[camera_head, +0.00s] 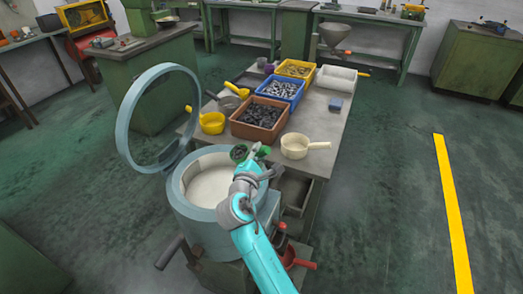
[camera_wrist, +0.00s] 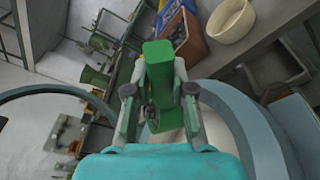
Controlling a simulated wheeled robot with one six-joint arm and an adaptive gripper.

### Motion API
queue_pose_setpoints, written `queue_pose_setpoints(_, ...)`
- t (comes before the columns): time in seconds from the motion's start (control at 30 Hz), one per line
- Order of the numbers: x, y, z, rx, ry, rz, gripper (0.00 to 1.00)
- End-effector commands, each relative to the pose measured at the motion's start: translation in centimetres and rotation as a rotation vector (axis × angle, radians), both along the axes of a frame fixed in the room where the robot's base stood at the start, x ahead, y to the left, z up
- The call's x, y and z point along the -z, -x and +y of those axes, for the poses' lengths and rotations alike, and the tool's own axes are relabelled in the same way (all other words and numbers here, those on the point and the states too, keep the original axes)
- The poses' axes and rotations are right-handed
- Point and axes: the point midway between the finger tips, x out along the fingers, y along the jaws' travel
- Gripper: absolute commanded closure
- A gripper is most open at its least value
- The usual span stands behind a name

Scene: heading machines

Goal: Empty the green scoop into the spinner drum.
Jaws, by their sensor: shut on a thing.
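My gripper (camera_head: 247,163) is shut on the green scoop (camera_wrist: 160,57) and holds it over the right-hand back rim of the spinner drum (camera_head: 182,207). In the head view only small green parts of the scoop (camera_head: 238,152) show beside the fingers. In the wrist view the scoop sits between both fingers (camera_wrist: 160,100), and some dark small pieces (camera_wrist: 153,116) show in it. Whether the scoop is tilted is hard to tell. The drum's round lid (camera_head: 125,125) stands open at the left. The pale inside of the drum (camera_head: 205,190) looks empty where it shows.
Behind the drum is a table (camera_head: 318,125) with a brown bin (camera_head: 240,128) of dark parts, a blue bin (camera_head: 298,88), a yellow bin (camera_head: 281,69), a cream pan (camera_head: 294,152) and a yellow scoop (camera_head: 212,127). The floor at the right (camera_head: 385,200) is clear.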

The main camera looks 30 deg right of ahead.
Motion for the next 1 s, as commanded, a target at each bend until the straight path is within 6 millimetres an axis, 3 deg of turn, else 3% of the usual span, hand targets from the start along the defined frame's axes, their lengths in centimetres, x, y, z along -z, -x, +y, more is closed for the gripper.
queue_pose_setpoints(0.4,-1.7,-0.4,3.2,-0.003,0.49,0.054,1.0)
queue_pose_setpoints(1.0,-0.4,-0.9,7.7,-0.002,1.024,0.113,1.0)
